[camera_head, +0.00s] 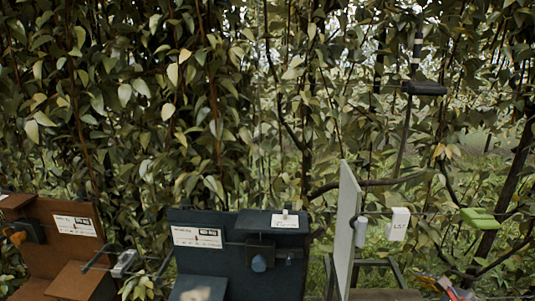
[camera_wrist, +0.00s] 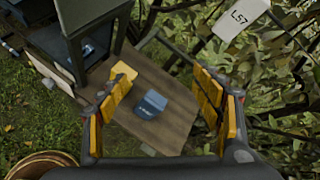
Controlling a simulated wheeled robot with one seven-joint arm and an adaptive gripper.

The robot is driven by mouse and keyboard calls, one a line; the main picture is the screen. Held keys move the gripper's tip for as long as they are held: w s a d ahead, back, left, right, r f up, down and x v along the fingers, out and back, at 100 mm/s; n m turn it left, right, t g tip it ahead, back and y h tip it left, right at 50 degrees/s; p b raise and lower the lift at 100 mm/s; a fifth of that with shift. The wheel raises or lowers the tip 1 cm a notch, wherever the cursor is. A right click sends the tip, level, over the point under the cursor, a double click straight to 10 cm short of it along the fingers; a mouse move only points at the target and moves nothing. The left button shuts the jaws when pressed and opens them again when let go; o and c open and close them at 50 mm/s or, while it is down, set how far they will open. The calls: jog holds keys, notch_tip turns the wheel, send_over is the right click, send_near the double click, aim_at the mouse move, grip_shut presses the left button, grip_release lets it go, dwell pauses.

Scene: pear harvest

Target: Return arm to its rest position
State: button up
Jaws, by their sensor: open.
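My gripper (camera_wrist: 162,75) shows in the wrist view with its two yellow-padded fingers spread wide apart, one at the left and one at the right. Nothing is held between them. Beyond the gap, a small blue box (camera_wrist: 151,104) lies on a brown wooden board (camera_wrist: 160,78), apart from the fingers. In the head view, a bit of orange and red at the bottom right edge looks like part of my gripper (camera_head: 450,288); most of it is cut off by the frame.
A white tag (camera_head: 398,224) hangs beside a pale upright panel (camera_head: 347,230); the tag also shows in the wrist view (camera_wrist: 240,17). A dark panel (camera_head: 215,262) and a brown panel (camera_head: 45,245) stand left. Thin wires and dense leafy branches (camera_head: 200,100) fill the background. A round basket rim (camera_wrist: 40,160) shows bottom left.

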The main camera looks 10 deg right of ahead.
jog(key=s+a+f+n+g+b, duration=0.2)
jog(key=s+a+f+n+b, duration=0.2)
jog(key=a+n, duration=0.5)
jog(key=s+a+f+n+g+b, duration=0.1)
jog(key=s+a+f+n+b, duration=0.3)
jog(key=s+a+n+b, duration=0.3)
jog(key=s+a+f+n+g+b, duration=0.2)
jog(key=s+a+f+n+b, duration=0.2)
jog(key=a+n+b, duration=0.4)
jog(key=s+a+n, duration=0.1)
jog(key=a+n, duration=0.4)
jog(key=shift+s+f+n+g, duration=0.3)
jog(key=shift+s+f+n, duration=0.05)
jog(key=shift+n, duration=0.05)
dwell(0.5)
